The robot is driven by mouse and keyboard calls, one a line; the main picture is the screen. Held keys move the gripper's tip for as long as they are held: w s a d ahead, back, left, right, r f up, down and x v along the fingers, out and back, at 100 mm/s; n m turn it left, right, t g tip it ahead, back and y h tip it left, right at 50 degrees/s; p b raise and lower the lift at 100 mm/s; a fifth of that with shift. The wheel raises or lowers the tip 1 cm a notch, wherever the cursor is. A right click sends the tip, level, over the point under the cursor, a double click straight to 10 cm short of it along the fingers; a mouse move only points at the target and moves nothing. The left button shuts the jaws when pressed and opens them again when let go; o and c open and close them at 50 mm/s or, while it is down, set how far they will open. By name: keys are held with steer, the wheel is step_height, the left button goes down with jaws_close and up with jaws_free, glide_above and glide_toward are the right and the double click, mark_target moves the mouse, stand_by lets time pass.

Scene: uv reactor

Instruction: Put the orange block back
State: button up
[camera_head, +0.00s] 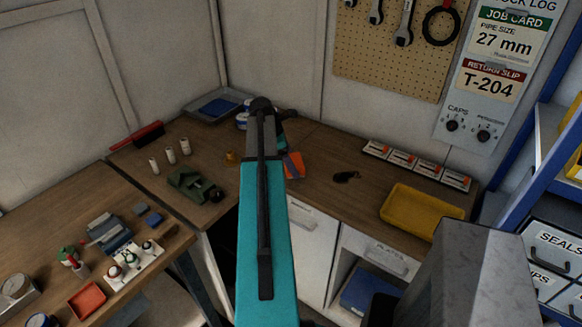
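An orange piece with a blue side (294,165) lies on the wooden bench just right of my teal arm link. The arm hides part of it, and I cannot tell for sure that it is the orange block. My arm reaches forward over the bench, with its dark joint near the back corner. No gripper fingers show; they seem to be hidden behind the arm, so I cannot see whether they hold anything. A small amber item (231,157) stands left of the arm.
A yellow tray (416,210) and a row of small labelled boxes (415,165) are on the right bench. A dark spot (346,177) lies between. A green device (194,186), white cylinders (170,155) and a blue tray (215,106) are left. A blue-framed shelf (524,185) bounds the right.

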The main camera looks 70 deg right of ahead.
steer(key=shift+d, duration=0.1)
stand_by(0.3)
steer(key=shift+f+p, duration=0.95)
steer(key=shift+f, duration=0.85)
steer(key=shift+f, duration=0.1)
steer(key=o, duration=1.1)
steer(key=shift+r, duration=0.2)
steer(key=b+v, duration=0.4)
steer(key=v, duration=0.8)
